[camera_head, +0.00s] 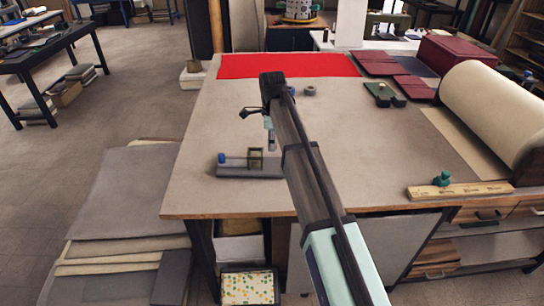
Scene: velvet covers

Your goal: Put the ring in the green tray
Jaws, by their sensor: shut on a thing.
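My gripper (269,140) is above the middle of the work table (215,120), pointing down. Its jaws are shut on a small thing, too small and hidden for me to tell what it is. A small grey ring-shaped thing (309,91) lies on the table beyond my gripper and to its right.
A grey block (250,171) near the table's front carries a blue knob and an olive frame, close below my gripper. Red cloth (290,66) covers the back. Dark red covers (412,88), a cream roll (495,115) and a wooden ruler (460,190) are at right.

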